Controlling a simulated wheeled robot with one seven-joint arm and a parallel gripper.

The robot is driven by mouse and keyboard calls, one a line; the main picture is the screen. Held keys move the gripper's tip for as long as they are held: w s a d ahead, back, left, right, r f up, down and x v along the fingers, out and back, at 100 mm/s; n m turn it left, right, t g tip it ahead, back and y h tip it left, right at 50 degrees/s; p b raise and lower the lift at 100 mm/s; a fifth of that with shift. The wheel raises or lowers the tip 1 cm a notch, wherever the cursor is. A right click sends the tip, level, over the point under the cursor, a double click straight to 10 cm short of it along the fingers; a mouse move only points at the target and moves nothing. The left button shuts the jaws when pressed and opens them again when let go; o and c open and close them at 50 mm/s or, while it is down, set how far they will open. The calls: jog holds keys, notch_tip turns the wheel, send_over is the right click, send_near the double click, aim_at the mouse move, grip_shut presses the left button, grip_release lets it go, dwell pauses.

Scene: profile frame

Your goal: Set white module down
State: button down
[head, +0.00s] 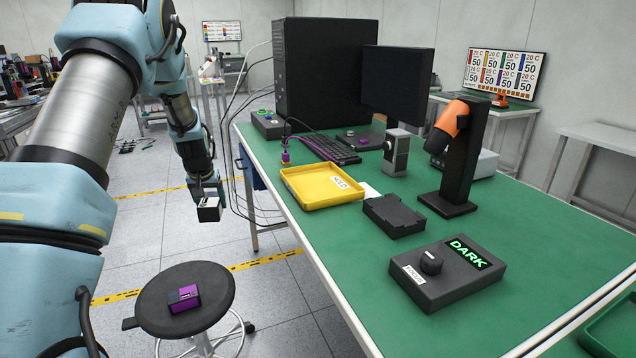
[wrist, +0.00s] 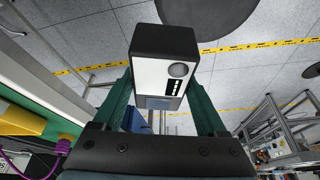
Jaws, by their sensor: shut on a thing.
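My gripper (head: 207,192) is shut on the white module (head: 209,210), a small box with a white face and dark sides. It is held in the air left of the green workbench, over the floor beyond the stool. In the wrist view the white module (wrist: 163,75) sits between the two green fingers of my gripper (wrist: 163,100). Its white face shows a round grey lens and a black strip. The gripper covers its near end.
A black stool (head: 190,290) bears a purple module (head: 184,298). The green bench (head: 330,265) holds a yellow tray (head: 322,187), a black fixture (head: 393,215), a DARK control box (head: 448,272), an orange scanner on a stand (head: 449,125) and a keyboard (head: 332,149). Cables hang at its left edge.

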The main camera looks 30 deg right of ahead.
jog(key=d+r+m+h+p, duration=0.1)
jog(key=d+r, duration=0.3)
jog(key=d, duration=0.4)
jog(key=d+r+m, duration=0.2)
jog(key=d+r, duration=0.1)
jog(key=d, duration=0.5)
notch_tip(320, 180, up, 7)
jog(key=m+g+h+p, duration=0.1)
jog(key=m+p, duration=0.1)
jog(key=m, duration=0.1)
send_over(318, 180)
jog(key=s+a, duration=0.1)
notch_tip(318, 180, down, 9)
jog(key=p, duration=0.3)
jog(key=shift+s+a, duration=0.15)
grip_release()
jog(key=shift+f, duration=0.1)
jog(key=shift+r, duration=0.2)
jog(key=b+v, duration=0.3)
jog(key=v, duration=0.9)
jog(key=shift+b, duration=0.4)
